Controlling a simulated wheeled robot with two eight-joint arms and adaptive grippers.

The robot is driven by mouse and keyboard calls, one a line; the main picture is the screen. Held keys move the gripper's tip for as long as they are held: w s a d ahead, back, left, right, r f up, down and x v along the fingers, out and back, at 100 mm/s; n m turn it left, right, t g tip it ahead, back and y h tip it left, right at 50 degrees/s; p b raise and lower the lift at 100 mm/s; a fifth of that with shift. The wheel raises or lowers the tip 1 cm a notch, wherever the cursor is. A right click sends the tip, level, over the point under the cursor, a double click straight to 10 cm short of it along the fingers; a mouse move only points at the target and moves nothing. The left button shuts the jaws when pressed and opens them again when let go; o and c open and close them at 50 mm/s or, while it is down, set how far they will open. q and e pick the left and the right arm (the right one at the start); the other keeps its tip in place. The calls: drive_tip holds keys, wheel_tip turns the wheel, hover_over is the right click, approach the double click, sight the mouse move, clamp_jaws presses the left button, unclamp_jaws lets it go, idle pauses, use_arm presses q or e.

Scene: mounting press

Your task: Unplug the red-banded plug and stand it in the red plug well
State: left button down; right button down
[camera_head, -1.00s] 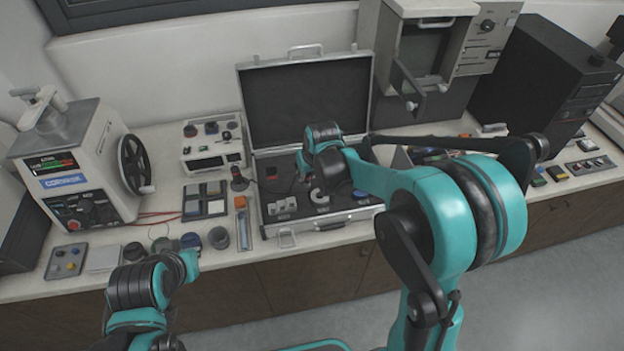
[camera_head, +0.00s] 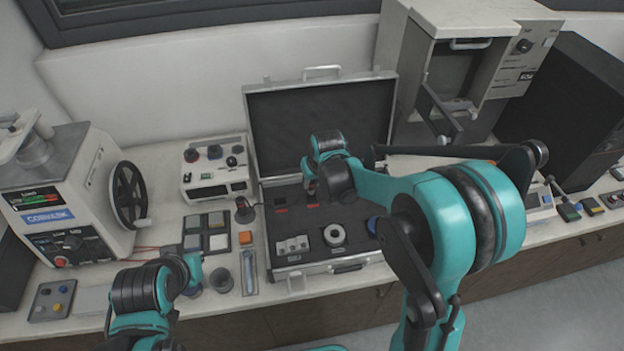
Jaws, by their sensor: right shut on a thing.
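My right gripper (camera_head: 309,188) hangs over the back part of the open case's dark insert. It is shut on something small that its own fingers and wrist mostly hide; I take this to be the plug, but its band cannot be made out. A thin dark cable (camera_head: 272,204) runs from a black round-based piece left of the case toward the gripper. Red marks show on the insert, one left of the gripper (camera_head: 281,210) and one just below it (camera_head: 312,206); I cannot tell which is the red plug well. My left arm is at the lower left; its fingertips do not show.
The case (camera_head: 318,268) has its lid raised behind my right gripper. A white ring (camera_head: 334,235), small grey blocks (camera_head: 292,246) and a blue-edged round piece (camera_head: 374,226) sit in its front. A white instrument (camera_head: 215,175) stands left. A press with handwheel (camera_head: 128,195) stands farther left.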

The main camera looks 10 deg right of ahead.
sight(312, 191)
drive_tip(key=shift+f, duration=0.15)
idle(0.3)
drive_tip(key=shift+f+b, duration=0.3)
drive_tip(key=shift+b, duration=0.05)
drive_tip(key=shift+f, duration=0.1)
drive_tip(key=shift+f+b, duration=0.6)
drive_tip(key=shift+f, duration=0.2)
drive_tip(key=shift+f+b, duration=0.9)
drive_tip(key=shift+b, duration=0.05)
drive_tip(key=shift+f, duration=0.3)
idle(0.5)
drive_tip(key=c, duration=1.3)
unclamp_jaws()
drive_tip(key=shift+c, duration=0.2)
